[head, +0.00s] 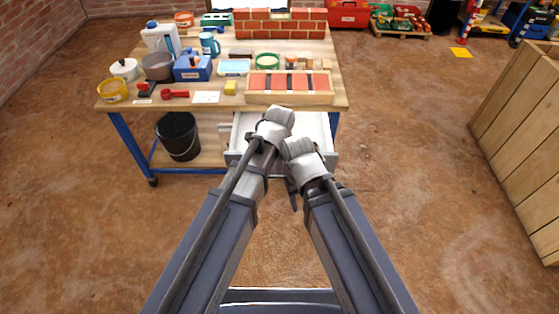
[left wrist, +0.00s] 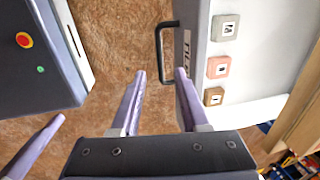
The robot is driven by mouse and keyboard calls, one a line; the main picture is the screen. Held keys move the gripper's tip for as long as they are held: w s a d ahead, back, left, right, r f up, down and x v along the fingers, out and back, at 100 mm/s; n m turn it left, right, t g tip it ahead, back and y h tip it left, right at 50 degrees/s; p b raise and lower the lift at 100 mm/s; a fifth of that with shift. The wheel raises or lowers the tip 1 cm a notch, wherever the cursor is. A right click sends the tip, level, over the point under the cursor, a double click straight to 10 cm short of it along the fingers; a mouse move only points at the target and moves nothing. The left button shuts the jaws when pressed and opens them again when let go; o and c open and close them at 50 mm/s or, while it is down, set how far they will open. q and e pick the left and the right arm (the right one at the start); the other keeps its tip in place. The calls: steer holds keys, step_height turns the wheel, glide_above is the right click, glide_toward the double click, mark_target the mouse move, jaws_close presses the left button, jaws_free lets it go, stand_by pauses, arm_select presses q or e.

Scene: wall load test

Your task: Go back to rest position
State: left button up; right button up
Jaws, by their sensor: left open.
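The pulled-out drawer (head: 318,128) of the workbench shows white inside, partly hidden behind my arms. The gripper's two lilac fingers are spread, with the handle's near end between the tips in the picture; contact is not clear. In the head view both wrists are close together at the drawer, and the fingers are mostly hidden. A lilac finger, perhaps of my right gripper, shows at the lower left of the wrist view.
The workbench (head: 125,105) carries a brick wall piece (head: 280,23), a wooden tray of bricks (head: 289,99), pots and tools. A black bucket (head: 178,135) is on its lower shelf. A wooden crate (head: 520,140) stands at right. The brown floor between is clear.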

arm_select(q)
steer(key=shift+a, duration=0.1)
steer(key=s+a+n+g, duration=0.1)
steer(key=s+a+n, duration=0.3)
steer(key=a+n, duration=0.45)
steer(key=s+a+n, duration=0.4)
steer(key=a+n, duration=0.4)
steer(key=n, duration=0.1)
steer(key=s+d+m+g+y, duration=0.1)
steer(key=s+d+m, duration=0.4)
steer(key=d, duration=0.6)
step_height(320, 180, up, 29)
steer(key=s+n+p, duration=0.1)
steer(key=p, duration=2.8)
steer(key=shift+f, duration=0.15)
steer(key=shift+w+d+n, duration=0.1)
steer(key=shift+n, duration=0.15)
steer(key=shift+w, duration=0.5)
